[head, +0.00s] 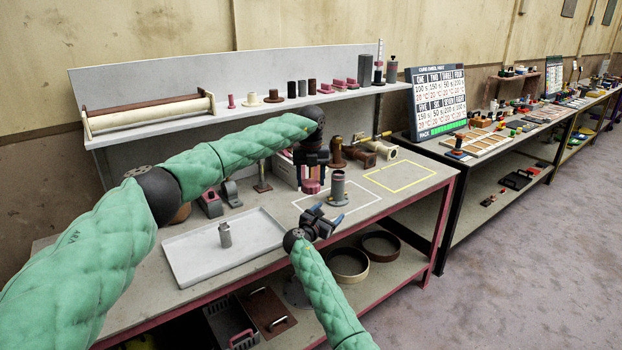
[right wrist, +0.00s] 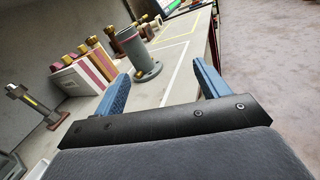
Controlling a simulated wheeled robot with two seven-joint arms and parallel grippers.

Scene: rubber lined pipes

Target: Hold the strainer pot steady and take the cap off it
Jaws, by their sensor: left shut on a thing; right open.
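My left gripper (head: 311,172) is shut on a pink piece (head: 312,187), left of the pot's top in the picture; I cannot tell whether this is the cap. My right gripper (head: 328,219) is open and empty, in front of the pot; its blue fingers (right wrist: 160,84) frame nothing.
A white tray (head: 190,262) with a small grey fitting (head: 225,235) lies at the left. Brown and cream pipe pieces (head: 381,151) stand behind the pot. A yellow outlined area (head: 402,178) at the right is clear. A shelf (head: 250,121) runs along the back.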

